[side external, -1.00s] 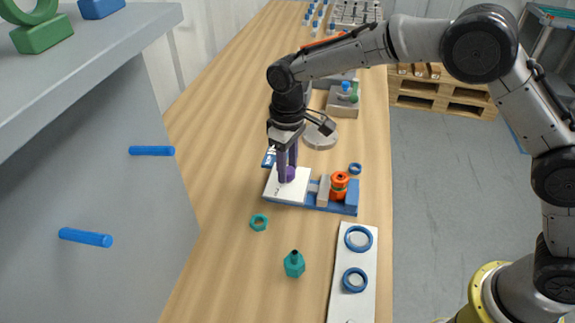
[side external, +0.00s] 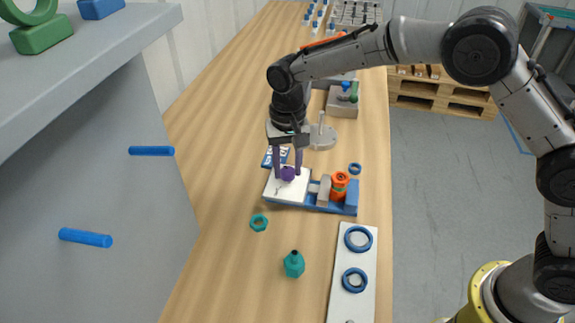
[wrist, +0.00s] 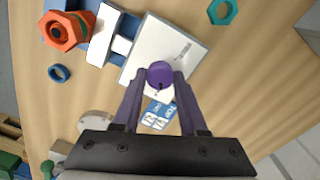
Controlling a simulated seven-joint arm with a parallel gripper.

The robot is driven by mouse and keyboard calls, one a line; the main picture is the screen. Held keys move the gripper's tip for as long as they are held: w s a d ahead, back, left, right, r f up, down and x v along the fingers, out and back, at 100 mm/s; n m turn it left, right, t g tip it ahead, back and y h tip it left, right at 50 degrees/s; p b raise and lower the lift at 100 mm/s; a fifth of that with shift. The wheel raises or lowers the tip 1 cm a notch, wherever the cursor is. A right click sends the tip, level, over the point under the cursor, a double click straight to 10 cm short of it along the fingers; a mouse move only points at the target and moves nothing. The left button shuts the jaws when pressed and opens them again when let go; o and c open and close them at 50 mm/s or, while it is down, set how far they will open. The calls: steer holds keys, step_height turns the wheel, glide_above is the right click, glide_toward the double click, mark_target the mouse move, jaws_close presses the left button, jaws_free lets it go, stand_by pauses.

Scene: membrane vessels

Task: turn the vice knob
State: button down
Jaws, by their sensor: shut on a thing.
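The vice (side external: 312,206) lies on the wooden bench, with a blue base, a white plate (side external: 283,193) and a grey jaw (side external: 324,190). Its purple knob (side external: 288,174) sits on the white plate; it also shows in the wrist view (wrist: 160,74). My gripper (side external: 287,175) points down over the plate, with its purple fingers shut on the knob, one on each side. An orange part (side external: 339,184) with a green band stands between the grey jaw and the blue end block (side external: 351,197). The wrist view shows the orange part (wrist: 66,30) from above.
A white board with blue rings (side external: 348,300), a teal bottle (side external: 294,264) and a teal nut (side external: 259,222) lie nearer the camera. A small blue ring (side external: 355,169) lies beyond the vice. A grey shelf unit (side external: 90,170) stands at left.

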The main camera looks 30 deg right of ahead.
mark_target(288, 170)
steer(key=shift+r+m, duration=0.15)
steer(key=shift+m, duration=0.35)
steer(key=shift+c, duration=2.2)
jaws_free()
step_height(288, 170, up, 14)
